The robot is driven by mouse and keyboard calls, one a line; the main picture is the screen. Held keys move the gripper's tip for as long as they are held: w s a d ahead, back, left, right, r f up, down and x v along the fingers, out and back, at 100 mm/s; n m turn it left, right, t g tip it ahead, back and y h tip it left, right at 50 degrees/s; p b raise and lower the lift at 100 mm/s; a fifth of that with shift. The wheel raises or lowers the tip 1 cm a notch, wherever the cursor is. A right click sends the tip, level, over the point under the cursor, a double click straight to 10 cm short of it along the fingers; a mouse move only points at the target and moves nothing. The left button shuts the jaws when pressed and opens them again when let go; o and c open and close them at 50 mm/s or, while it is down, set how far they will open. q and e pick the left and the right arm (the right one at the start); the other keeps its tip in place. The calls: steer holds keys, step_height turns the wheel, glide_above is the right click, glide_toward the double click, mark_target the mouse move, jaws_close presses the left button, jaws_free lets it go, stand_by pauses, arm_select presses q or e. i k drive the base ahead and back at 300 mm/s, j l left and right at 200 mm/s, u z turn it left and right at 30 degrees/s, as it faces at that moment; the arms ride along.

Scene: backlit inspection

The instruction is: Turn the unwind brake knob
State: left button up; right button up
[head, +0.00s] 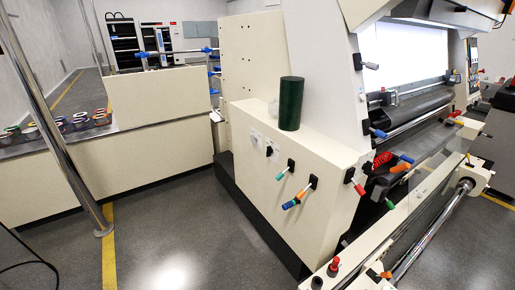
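Neither of my grippers shows in the head view. I cannot tell for sure which control is the unwind brake knob; no label is readable. A small black knob (269,151) sits on the cream side panel of the machine. Below it are a lever with a pale blue tip (280,175) and a handle banded in orange, green and blue (298,199). A red knob (334,264) stands on the near end of the front rail. A lever with a red tip (359,188) is at the panel's right edge.
A dark green cylinder (291,103) stands on the cream cabinet (314,150). A steel post (58,145) rises at the left. Colored rolls (78,120) lie on a counter. A lit white panel (402,55) is at the right. The grey floor (170,240) is mostly clear.

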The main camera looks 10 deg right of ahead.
mark_target(269, 150)
steer(key=i+j, duration=0.15)
steer(key=j, duration=0.3)
steer(key=i+j+z, duration=0.15)
steer(key=j, duration=0.3)
steer(key=i+j, duration=0.15)
steer(key=j, duration=0.3)
steer(key=i+j+z, duration=0.15)
steer(key=j, duration=0.8)
steer(key=i+j+z, duration=0.15)
steer(key=j, duration=0.35)
